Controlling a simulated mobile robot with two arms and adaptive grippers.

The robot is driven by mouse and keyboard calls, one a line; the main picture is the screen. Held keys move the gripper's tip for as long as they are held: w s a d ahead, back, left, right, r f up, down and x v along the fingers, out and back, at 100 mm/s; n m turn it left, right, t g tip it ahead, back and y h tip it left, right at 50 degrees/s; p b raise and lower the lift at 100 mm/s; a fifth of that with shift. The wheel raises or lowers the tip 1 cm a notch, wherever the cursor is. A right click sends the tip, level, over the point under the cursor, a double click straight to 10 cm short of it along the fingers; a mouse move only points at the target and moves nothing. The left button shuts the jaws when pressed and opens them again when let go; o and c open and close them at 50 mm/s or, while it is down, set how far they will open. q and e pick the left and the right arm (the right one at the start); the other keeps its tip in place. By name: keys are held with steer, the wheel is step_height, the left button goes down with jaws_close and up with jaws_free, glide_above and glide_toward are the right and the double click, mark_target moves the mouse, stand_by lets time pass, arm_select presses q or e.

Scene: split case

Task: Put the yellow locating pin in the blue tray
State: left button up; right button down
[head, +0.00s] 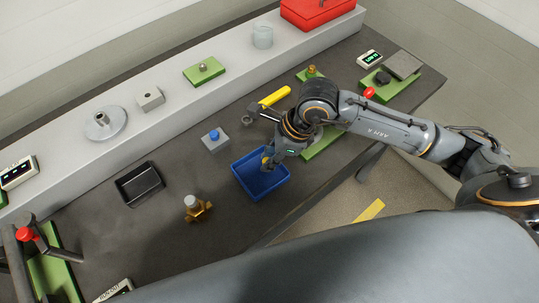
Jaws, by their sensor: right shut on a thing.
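The blue tray (277,187) sits on the dark bench near its front edge, left of my right arm. My right gripper (268,163) reaches down over the tray's back part and is shut on a small yellow piece, which looks like the yellow locating pin (265,160). The fingers hide most of the pin. I cannot tell whether the pin touches the tray floor. My left gripper is not in view.
A black tray (139,184), a grey block with a blue knob (214,139) and a brass part with a white top (196,209) stand to the left. A yellow-handled tool (274,96) lies behind my gripper. Bare bench lies between the black tray and brass part.

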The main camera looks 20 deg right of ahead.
steer(key=shift+f, duration=0.2)
steer(key=c, duration=1.2)
jaws_free()
steer(key=shift+r, duration=0.1)
steer(key=shift+r, duration=0.2)
steer(key=shift+d+r, duration=0.15)
steer(key=shift+r, duration=0.15)
steer(key=b+v, duration=0.2)
steer(key=v, duration=0.9)
steer(key=shift+s+r, duration=0.1)
steer(key=shift+r, duration=0.05)
